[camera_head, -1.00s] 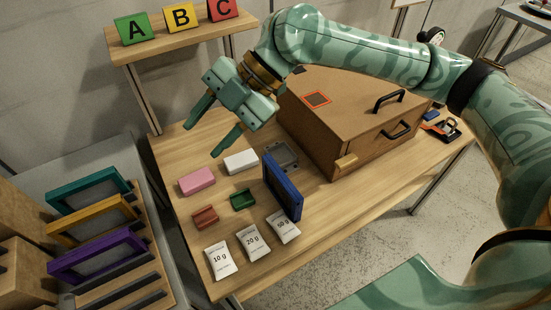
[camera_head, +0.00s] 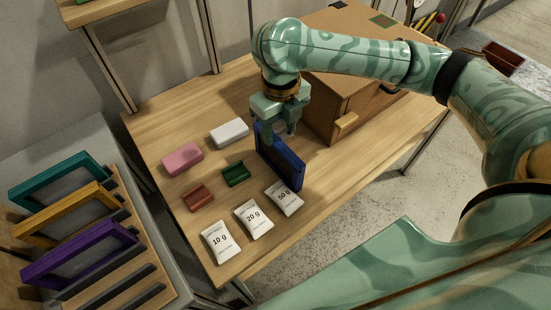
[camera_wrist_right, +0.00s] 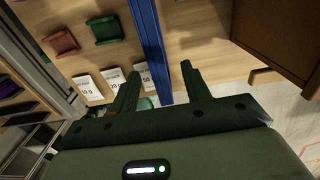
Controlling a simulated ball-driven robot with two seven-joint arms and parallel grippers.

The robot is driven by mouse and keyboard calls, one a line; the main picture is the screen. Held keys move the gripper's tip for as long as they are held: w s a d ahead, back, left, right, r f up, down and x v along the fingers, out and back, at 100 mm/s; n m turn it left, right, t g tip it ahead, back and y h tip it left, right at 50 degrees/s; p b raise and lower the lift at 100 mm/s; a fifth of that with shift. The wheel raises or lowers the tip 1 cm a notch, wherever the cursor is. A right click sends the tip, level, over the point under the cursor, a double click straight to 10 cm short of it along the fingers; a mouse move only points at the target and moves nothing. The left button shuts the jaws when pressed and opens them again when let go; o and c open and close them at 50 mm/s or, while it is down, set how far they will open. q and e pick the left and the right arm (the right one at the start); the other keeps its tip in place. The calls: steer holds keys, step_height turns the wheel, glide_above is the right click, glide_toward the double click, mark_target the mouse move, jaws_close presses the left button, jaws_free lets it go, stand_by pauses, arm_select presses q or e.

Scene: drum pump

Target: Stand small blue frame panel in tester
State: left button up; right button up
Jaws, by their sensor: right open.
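The small blue frame panel (camera_head: 287,170) stands upright on its edge on the wooden table, behind the 50 g packet. My right gripper (camera_head: 281,132) is over its upper edge, pointing down, with open jaws. In the right wrist view the panel (camera_wrist_right: 151,40) shows as a blue strip between the two spread fingers (camera_wrist_right: 161,68), and I cannot tell that either finger touches it. A slotted wooden rack (camera_head: 128,283) at the left holds teal (camera_head: 62,180), amber (camera_head: 70,213) and purple (camera_head: 80,254) frames upright; I cannot tell whether it is the tester. My left gripper is out of view.
Pink (camera_head: 182,159) and white (camera_head: 229,133) blocks, red (camera_head: 197,198) and green (camera_head: 235,174) pieces, and 10 g (camera_head: 220,241), 20 g (camera_head: 253,217) and 50 g (camera_head: 284,197) packets lie left of and before the panel. A brown box (camera_head: 325,103) stands close on the right.

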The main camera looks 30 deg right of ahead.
mark_target(278, 143)
steer(key=f+b, duration=0.1)
steer(key=f, duration=0.1)
steer(key=f+b, duration=0.1)
steer(key=f, duration=0.1)
steer(key=f+b, duration=0.1)
steer(key=f, duration=0.1)
steer(key=shift+a+b, duration=0.25)
steer(key=shift+b, duration=0.15)
steer(key=shift+s+r, duration=0.1)
steer(key=shift+r, duration=0.15)
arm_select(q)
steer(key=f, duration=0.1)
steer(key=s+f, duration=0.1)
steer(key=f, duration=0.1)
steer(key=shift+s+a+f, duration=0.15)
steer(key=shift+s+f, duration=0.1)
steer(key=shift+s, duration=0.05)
arm_select(e)
jaws_close()
